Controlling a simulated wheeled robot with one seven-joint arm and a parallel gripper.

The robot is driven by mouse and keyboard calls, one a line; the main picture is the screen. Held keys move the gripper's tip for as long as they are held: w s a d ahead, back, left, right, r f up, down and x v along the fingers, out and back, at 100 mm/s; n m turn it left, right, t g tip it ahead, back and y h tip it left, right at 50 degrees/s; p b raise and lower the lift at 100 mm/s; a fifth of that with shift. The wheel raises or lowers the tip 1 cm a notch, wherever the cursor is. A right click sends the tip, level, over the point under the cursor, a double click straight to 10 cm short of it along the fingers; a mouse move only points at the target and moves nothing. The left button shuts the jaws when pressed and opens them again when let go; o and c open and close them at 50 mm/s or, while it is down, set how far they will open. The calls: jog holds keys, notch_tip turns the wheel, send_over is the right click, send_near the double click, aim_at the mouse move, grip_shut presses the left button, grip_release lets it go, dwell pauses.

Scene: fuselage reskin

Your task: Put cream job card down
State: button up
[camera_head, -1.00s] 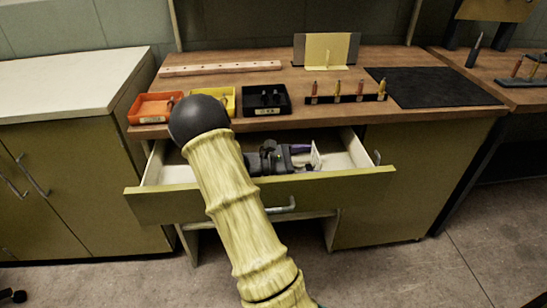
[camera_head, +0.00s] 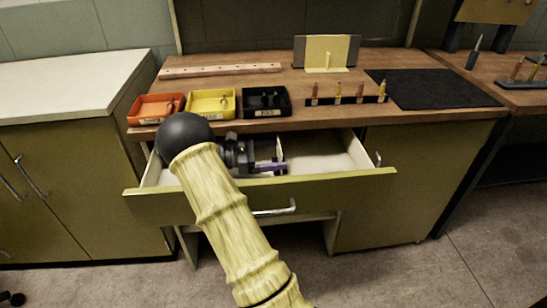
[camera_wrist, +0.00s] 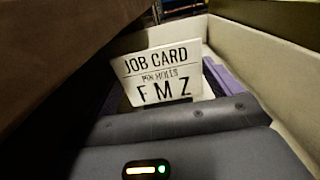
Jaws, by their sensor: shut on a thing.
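My gripper (camera_head: 277,158) is shut on the cream job card (camera_wrist: 160,75), inside the open drawer's outline. In the wrist view the card stands upright and slightly tilted, with "JOB CARD" and the large letters "FMZ" facing the camera. A purple finger (camera_wrist: 228,85) shows to its right. In the head view the card (camera_head: 279,149) shows nearly edge-on as a thin pale strip. The open drawer (camera_head: 335,160) has pale inner walls and an olive front. I cannot tell whether the card touches the drawer floor.
Above the drawer, the wooden bench top (camera_head: 220,83) carries an orange bin (camera_head: 156,107), a yellow bin (camera_head: 210,103), a black bin (camera_head: 266,102), a peg rack (camera_head: 347,99) and a black mat (camera_head: 442,88). A yellow panel (camera_head: 326,52) stands behind. The drawer's right side looks empty.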

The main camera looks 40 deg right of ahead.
jog(key=shift+f, duration=0.6)
jog(key=o, duration=0.7)
jog(key=v, duration=0.7)
jog(key=shift+w+a, duration=0.1)
jog(key=shift+a, duration=0.15)
